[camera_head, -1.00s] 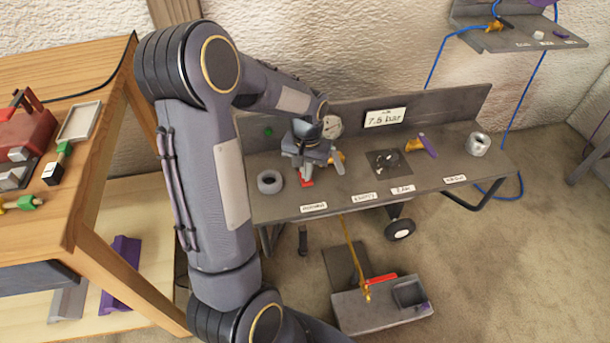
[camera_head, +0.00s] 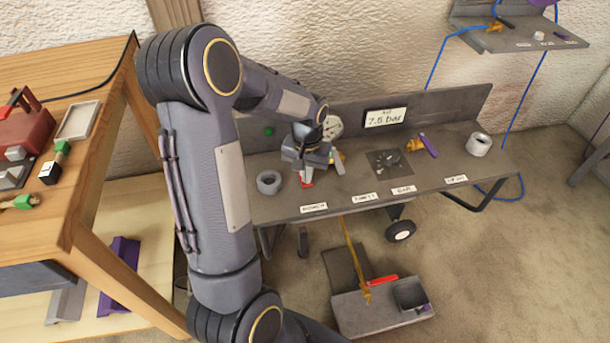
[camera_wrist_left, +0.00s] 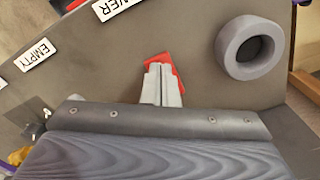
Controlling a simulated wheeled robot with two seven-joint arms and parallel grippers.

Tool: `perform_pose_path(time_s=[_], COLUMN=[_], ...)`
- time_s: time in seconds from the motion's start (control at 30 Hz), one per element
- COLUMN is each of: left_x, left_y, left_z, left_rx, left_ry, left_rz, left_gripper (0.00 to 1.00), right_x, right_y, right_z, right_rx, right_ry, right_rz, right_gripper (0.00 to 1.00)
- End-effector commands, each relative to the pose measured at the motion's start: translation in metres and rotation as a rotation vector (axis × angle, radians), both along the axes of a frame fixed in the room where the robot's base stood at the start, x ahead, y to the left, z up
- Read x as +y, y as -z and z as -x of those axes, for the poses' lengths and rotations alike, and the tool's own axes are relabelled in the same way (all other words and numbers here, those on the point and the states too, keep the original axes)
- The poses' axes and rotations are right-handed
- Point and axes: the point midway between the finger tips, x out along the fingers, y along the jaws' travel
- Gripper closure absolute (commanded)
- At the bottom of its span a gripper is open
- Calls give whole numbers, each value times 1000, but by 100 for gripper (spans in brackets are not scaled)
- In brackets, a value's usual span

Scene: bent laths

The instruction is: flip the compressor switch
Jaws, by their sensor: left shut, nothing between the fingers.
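The compressor switch is a red piece on the grey bench panel (camera_head: 336,201), behind a label that ends in "WER" in the left wrist view. The red switch (camera_wrist_left: 172,65) shows around the tips of my left gripper (camera_wrist_left: 163,84), which partly hide it. My left gripper (camera_head: 307,172) is shut and empty, pointing down at the switch; I cannot tell whether it touches it. In the head view only a little of the red switch (camera_head: 306,184) shows below the fingers. My right gripper is not in view.
A grey ring (camera_head: 269,182) stands left of the switch, close to my gripper. A display (camera_head: 385,117) reads 7.5 bar. A purple-handled valve (camera_head: 428,145) and another ring (camera_head: 479,144) are further right. A wooden table (camera_head: 95,150) stands at left.

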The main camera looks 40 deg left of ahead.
Motion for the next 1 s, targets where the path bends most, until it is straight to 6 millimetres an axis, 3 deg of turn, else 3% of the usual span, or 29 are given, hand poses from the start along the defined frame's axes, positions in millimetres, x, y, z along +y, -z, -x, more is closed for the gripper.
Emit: perform_pose_path(time_s=[0.8,1.0], left_x=[0,0], left_y=[-65,-71], left_z=[0,0], left_rx=[-1,0], left_ry=[0,0], left_rz=[1,0], left_gripper=[100,100], right_x=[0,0], right_y=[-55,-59], right_z=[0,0], right_rx=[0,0], right_ry=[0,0], right_rz=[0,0], right_gripper=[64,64])
